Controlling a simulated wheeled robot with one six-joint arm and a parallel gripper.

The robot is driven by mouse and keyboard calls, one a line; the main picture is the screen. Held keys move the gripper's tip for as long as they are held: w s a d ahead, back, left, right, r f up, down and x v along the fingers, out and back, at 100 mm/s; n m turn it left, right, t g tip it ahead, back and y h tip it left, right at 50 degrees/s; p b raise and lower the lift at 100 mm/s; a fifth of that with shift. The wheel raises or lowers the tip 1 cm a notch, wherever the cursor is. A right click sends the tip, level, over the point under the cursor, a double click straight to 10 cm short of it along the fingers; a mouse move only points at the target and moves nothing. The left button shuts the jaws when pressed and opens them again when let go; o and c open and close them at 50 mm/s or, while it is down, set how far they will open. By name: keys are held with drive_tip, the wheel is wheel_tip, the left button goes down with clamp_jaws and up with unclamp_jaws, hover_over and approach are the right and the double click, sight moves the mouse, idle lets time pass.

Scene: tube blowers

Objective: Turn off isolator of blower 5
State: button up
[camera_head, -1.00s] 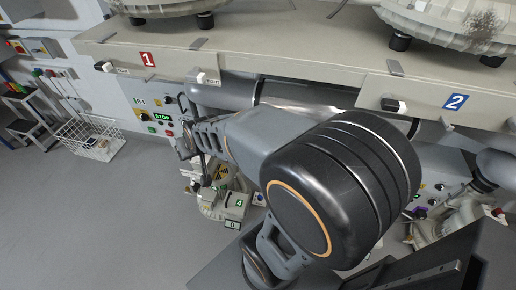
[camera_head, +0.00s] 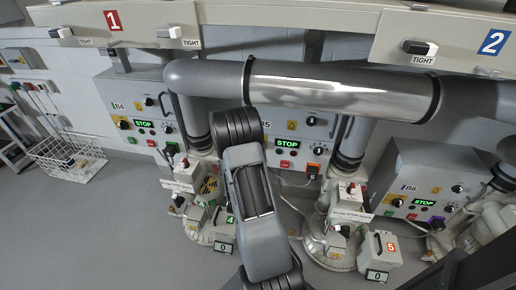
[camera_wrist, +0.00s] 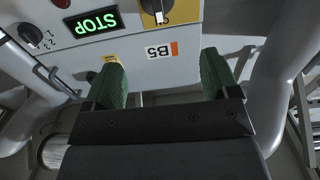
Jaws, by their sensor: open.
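The B5 panel (camera_head: 300,122) stands at the back centre in the head view, partly behind my arm. In the wrist view its B5 label (camera_wrist: 160,50), with an orange bar, appears upside down. The isolator (camera_wrist: 155,10) is a black rotary knob on a yellow plate at the top edge, partly cut off. Its white mark points toward letters that look like ON. My gripper (camera_wrist: 161,62) is open and empty, its green fingers on either side of the label, apart from the knob. In the head view the isolator and fingers are hidden behind my arm.
The green STOP display (camera_wrist: 95,22) and a smaller selector knob (camera_wrist: 32,36) sit beside the isolator. The B4 panel (camera_head: 140,108) is left, the B6 panel (camera_head: 435,185) right. A wire basket (camera_head: 65,160) stands on the floor.

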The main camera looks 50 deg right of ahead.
drive_tip(key=b+x, duration=0.1)
drive_tip(key=x, duration=1.1)
drive_tip(key=shift+d, duration=0.3)
drive_tip(key=shift+w, duration=0.1)
drive_tip(key=c, duration=0.9)
drive_tip(key=shift+a+n, duration=0.1)
drive_tip(key=shift+n, duration=0.2)
drive_tip(key=shift+w+a+f+n+b, duration=0.15)
drive_tip(key=shift+w+f+n+b, duration=0.35)
drive_tip(key=shift+n, duration=2.35)
drive_tip(key=shift+w+a+f+n+b, duration=0.15)
drive_tip(key=shift+n+b, duration=0.6)
drive_tip(key=shift+n, duration=2.15)
drive_tip(key=shift+w+a+f+n+b, duration=0.3)
drive_tip(key=shift+n+b, duration=0.3)
drive_tip(key=shift+n, duration=2.25)
drive_tip(key=shift+d, duration=0.1)
